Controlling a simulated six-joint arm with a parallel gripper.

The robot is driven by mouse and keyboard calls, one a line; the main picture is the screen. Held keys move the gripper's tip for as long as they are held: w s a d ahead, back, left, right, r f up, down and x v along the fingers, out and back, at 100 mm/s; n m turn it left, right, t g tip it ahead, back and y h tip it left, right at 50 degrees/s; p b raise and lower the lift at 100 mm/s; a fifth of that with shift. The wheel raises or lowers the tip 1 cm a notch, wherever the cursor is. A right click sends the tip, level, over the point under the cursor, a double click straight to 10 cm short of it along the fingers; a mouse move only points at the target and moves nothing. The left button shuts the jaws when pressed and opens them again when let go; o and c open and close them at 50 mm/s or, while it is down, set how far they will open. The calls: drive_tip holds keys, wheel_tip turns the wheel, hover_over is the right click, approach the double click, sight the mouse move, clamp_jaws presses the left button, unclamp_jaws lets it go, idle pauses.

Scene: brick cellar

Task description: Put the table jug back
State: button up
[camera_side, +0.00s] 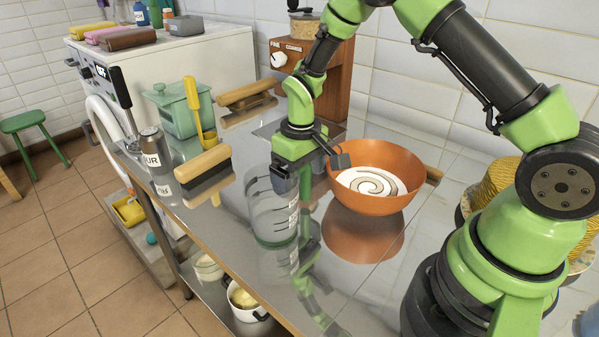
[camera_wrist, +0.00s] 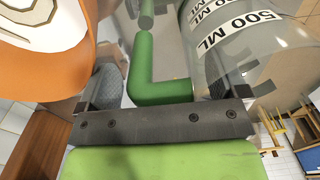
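The table jug (camera_side: 268,218) is clear, with dark marks and a green base, and appears to stand upright on the steel counter. In the wrist view its clear wall (camera_wrist: 232,50) has "500 ML" labels, and its green handle (camera_wrist: 160,92) bends in an L. My gripper (camera_side: 290,180) is at the jug's upper right side, between the jug and the orange bowl. In the wrist view my gripper (camera_wrist: 157,78) has its fingers apart, with the handle between them. I see no clear grip on the handle; the contact at the right finger is unclear.
An orange bowl (camera_side: 372,202) with a white spiral inside stands close on the right; it also fills the wrist view's left (camera_wrist: 48,68). A brush (camera_side: 203,168), a metal can (camera_side: 155,152) and a green pot (camera_side: 180,108) stand left. The counter's front edge is near the jug.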

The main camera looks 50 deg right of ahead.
drive_tip(key=shift+r, duration=0.1)
wheel_tip(320, 180, up, 11)
drive_tip(key=shift+d+r, duration=0.1)
drive_tip(key=shift+r, duration=0.1)
drive_tip(key=s+a+r+m+t+y, duration=0.15)
drive_tip(key=s+r+t, duration=0.25)
drive_tip(key=s+r, duration=0.7)
drive_tip(key=s+a+r+m+t, duration=0.1)
drive_tip(key=s+a+m+t, duration=0.1)
drive_tip(key=s, duration=0.7)
drive_tip(key=shift+r+t, duration=0.3)
drive_tip(key=shift+t, duration=0.2)
